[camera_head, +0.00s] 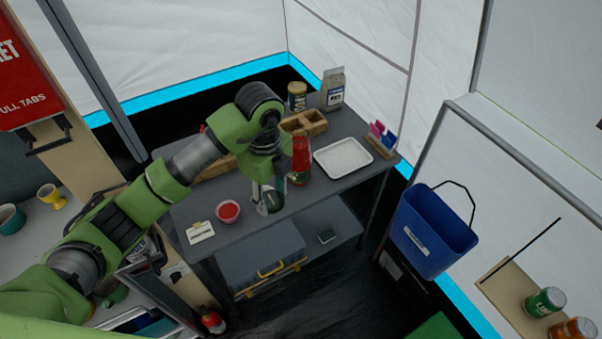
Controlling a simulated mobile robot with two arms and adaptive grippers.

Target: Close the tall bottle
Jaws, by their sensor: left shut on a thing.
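A tall red bottle (301,150) stands upright on the dark table, just right of my left gripper. Its upper part is plain red; the lower part looks darker with a label. I cannot tell from here whether its top is covered. My left gripper (267,198) points down over the front part of the table, left of and nearer than the bottle. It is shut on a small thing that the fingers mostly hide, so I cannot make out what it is. My right gripper is not in view.
On the dark table (240,229) are a pink bowl (228,211) of red stuff, a white tray (343,158), a wooden box (304,122), a can (297,96), a bag (333,88) and a card holder (381,143). A blue bin (432,232) hangs at right.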

